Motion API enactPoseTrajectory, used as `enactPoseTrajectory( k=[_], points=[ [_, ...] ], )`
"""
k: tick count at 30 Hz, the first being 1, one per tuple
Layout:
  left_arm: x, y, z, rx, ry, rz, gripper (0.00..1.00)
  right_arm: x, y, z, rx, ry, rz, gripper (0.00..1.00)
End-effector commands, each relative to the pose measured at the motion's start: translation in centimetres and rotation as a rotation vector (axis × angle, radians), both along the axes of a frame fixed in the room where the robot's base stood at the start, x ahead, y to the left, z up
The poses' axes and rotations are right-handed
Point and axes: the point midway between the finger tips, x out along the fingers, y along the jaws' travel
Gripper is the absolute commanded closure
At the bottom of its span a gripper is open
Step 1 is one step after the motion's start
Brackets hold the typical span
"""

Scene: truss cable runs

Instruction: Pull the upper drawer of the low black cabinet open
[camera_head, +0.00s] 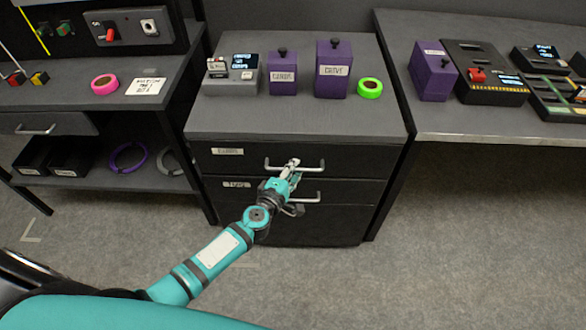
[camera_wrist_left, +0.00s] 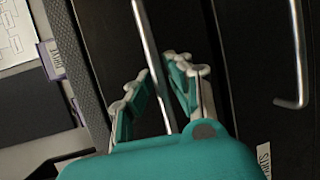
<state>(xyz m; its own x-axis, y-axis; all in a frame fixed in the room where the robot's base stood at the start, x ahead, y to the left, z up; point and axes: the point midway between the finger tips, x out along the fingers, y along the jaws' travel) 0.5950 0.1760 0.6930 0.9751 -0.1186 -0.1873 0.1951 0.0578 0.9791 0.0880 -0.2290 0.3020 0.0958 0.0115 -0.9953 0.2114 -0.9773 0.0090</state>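The low black cabinet (camera_head: 210,125) stands in the middle of the head view under a grey top. Its upper drawer (camera_head: 225,163) looks shut, its front in line with the cabinet. The upper drawer's bar handle (camera_head: 312,166) also shows in the wrist view (camera_wrist_left: 148,35). My left gripper (camera_head: 291,165) is at this handle. In the wrist view its two fingers (camera_wrist_left: 155,85) are apart, one on each side of the bar, with gaps visible. The lower drawer (camera_head: 220,195) is shut, and its handle (camera_head: 312,197) lies just below my gripper. My right gripper is not in view.
Purple boxes (camera_head: 333,80), a grey device (camera_head: 230,85) and green tape (camera_head: 370,88) stand on the cabinet top. A shelf desk (camera_head: 60,95) stands left, a table (camera_head: 470,120) right. The carpet floor (camera_head: 450,230) in front is clear.

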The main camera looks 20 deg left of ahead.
Motion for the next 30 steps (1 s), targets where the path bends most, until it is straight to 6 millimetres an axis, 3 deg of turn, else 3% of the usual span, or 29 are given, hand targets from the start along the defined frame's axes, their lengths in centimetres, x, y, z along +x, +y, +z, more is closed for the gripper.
enactPoseTrajectory(
  k=[3, 20, 30],
  points=[
    [0.0, 0.0, 0.0, 0.000, 0.000, 0.000, 1.00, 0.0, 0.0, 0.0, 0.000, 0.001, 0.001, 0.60],
    [-0.2, 0.0, 0.0, -0.002, 0.000, 0.001, 1.00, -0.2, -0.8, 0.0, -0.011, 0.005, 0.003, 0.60],
    [-3.3, -0.9, 0.1, -0.004, 0.003, 0.002, 1.00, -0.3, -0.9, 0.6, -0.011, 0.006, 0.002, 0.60]
  ],
)
